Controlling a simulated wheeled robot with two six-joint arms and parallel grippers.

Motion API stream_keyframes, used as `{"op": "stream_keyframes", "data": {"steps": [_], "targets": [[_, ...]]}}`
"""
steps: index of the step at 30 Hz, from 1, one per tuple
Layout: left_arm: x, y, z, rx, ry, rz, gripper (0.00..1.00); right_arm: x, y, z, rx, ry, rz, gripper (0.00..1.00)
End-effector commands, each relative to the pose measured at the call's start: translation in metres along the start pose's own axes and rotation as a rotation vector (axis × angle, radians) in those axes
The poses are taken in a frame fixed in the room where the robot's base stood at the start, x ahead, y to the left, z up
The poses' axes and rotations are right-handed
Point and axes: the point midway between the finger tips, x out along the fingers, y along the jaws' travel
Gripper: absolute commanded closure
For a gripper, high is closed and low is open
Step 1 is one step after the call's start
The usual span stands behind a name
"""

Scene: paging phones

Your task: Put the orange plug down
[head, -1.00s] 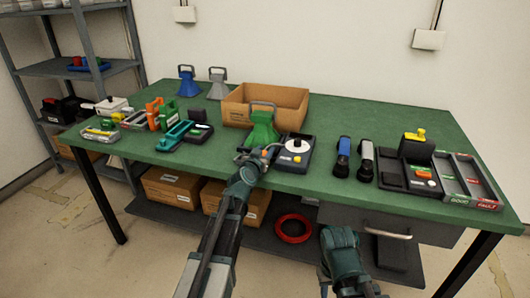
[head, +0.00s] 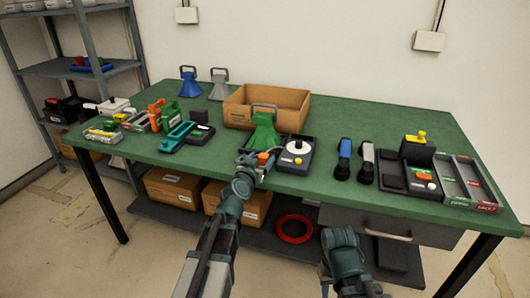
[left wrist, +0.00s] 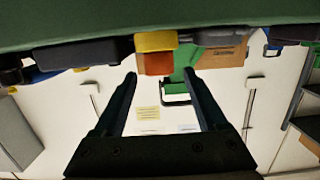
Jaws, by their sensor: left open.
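The orange plug (head: 264,157) is at the front edge of the green table, in front of the green horn-shaped piece (head: 264,132). It seems to rest on a dark unit there. In the left wrist view, which is upside down, the orange plug (left wrist: 157,63) shows against a yellow part (left wrist: 155,42). My left gripper (head: 255,166) is just in front of the plug. In the left wrist view its two fingers (left wrist: 159,78) are spread, with nothing held between them. The plug is beyond the fingertips. My right arm is low at the front, and its jaws cannot be made out.
A dark unit with a white round dial (head: 296,149) stands just right of the plug. A cardboard box (head: 290,100) is behind. Two torches (head: 343,160) and grey trays (head: 470,183) are further right. A teal handset (head: 178,136) lies to the left, with clear table between.

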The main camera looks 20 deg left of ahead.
Motion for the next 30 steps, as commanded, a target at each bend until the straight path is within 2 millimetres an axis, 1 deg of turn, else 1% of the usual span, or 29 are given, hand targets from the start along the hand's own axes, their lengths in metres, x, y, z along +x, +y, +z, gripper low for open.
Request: {"op": "stream_keyframes", "data": {"steps": [1,3,6,10,15,30], "targets": [[-0.017,0.001,-0.001,0.0,0.0,-0.001,0.26,-0.004,0.0,0.0,0.0,0.0,0.0,0.63],[-0.028,0.001,-0.001,0.0,0.0,-0.001,0.26,-0.005,0.001,0.0,0.0,0.0,0.0,0.63],[-0.041,0.0,-0.001,0.0,0.0,0.0,0.26,-0.007,0.001,0.0,0.0,0.0,0.0,0.63],[-0.053,0.0,0.0,0.0,-0.001,0.0,0.26,-0.008,0.001,0.001,0.0,0.0,0.0,0.63],[-0.059,0.0,0.0,0.0,0.0,0.0,0.26,-0.009,0.001,0.001,0.0,0.0,0.0,0.63],[-0.059,0.0,0.0,0.0,0.0,0.0,0.26,-0.009,0.001,0.001,0.0,0.0,0.0,0.63]]}}
